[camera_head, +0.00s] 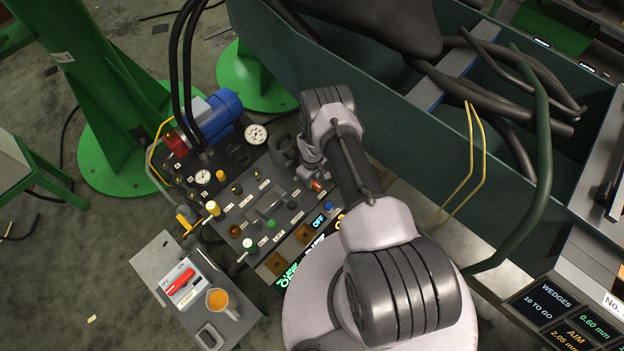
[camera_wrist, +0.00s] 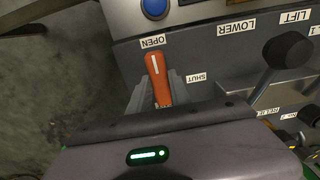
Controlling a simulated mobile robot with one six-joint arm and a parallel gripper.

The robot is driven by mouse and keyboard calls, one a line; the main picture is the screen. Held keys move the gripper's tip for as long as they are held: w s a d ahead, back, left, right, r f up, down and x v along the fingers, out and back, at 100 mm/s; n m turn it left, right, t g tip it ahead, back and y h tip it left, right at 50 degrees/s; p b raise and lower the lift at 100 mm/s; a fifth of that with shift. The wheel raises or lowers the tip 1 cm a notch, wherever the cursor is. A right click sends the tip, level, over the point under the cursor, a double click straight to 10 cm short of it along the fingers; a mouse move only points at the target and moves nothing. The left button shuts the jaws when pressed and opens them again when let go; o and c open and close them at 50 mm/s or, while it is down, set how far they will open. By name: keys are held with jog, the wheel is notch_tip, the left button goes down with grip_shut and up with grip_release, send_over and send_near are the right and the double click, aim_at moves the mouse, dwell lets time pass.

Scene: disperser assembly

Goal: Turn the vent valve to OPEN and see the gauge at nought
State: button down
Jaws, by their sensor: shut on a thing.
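The vent valve's orange-red handle (camera_wrist: 156,72) stands between my gripper's fingers (camera_wrist: 160,88) in the wrist view. Its tip with a white line points up at the OPEN label (camera_wrist: 153,41); the SHUT label (camera_wrist: 196,77) lies to its right. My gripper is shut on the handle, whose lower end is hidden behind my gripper. In the head view the handle (camera_head: 317,185) shows as a small red spot below my gripper (camera_head: 311,174). A large white gauge (camera_head: 256,134) and a smaller one (camera_head: 203,177) stand on the panel. Their needles are too small to read.
A black knobbed lever (camera_wrist: 287,50) stands right of the valve, near LOWER and LIFT labels. A blue button (camera_wrist: 154,8) lies above it. Yellow rails (camera_head: 471,150) and a green hose stand right of my arm.

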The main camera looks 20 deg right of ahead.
jog(key=c, duration=1.2)
grip_release()
notch_tip(320, 180, up, 17)
jog(key=p, duration=0.7)
jog(key=shift+r+p, duration=0.2)
jog(key=shift+p, duration=0.2)
